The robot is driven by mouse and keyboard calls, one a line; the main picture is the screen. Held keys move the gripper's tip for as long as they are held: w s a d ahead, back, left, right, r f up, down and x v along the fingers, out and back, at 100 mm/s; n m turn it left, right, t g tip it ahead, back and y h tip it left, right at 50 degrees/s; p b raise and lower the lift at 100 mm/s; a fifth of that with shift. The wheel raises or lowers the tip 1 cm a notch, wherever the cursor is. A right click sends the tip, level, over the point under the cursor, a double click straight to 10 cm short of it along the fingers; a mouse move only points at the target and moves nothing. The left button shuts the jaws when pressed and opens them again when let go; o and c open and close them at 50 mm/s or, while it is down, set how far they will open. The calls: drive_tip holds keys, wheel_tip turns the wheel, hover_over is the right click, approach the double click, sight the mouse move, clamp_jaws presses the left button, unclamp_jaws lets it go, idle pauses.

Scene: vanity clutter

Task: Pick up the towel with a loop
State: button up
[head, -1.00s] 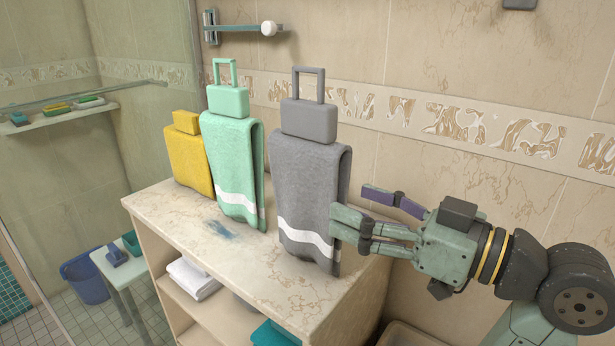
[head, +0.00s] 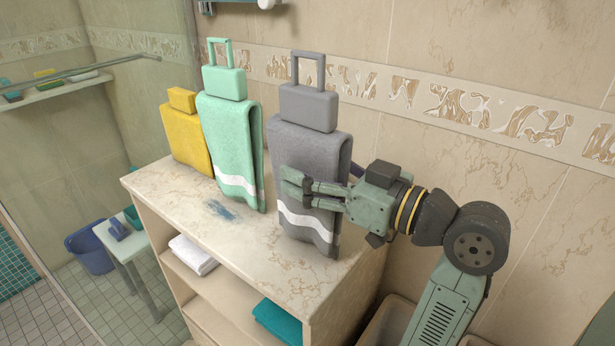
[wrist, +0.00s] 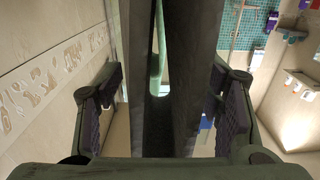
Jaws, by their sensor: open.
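The grey towel (head: 312,150) hangs upright on the counter, with a white stripe, a grey block (head: 309,106) on top and a rectangular loop (head: 309,70) above that. A mint green towel (head: 236,150) to its left also has a block and loop. A yellow towel (head: 187,140) at far left has a block but no visible loop. My gripper (head: 310,182) is open at the grey towel's right side, one finger in front, the other mostly hidden behind. In the wrist view, the grey towel's edge (wrist: 183,80) stands between my gripper's pads (wrist: 165,105), with gaps on both sides.
The towels stand on a marble-topped shelf unit (head: 255,255). Its lower shelves hold a white folded cloth (head: 194,254) and a teal item (head: 277,322). The tiled wall (head: 450,170) is close behind. Bare counter lies in front of the towels, with a blue smear on it.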

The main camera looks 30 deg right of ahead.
drive_tip(key=shift+w+a, duration=0.2)
drive_tip(key=shift+w, duration=0.35)
drive_tip(key=shift+c, duration=0.6)
drive_tip(key=c, duration=1.2)
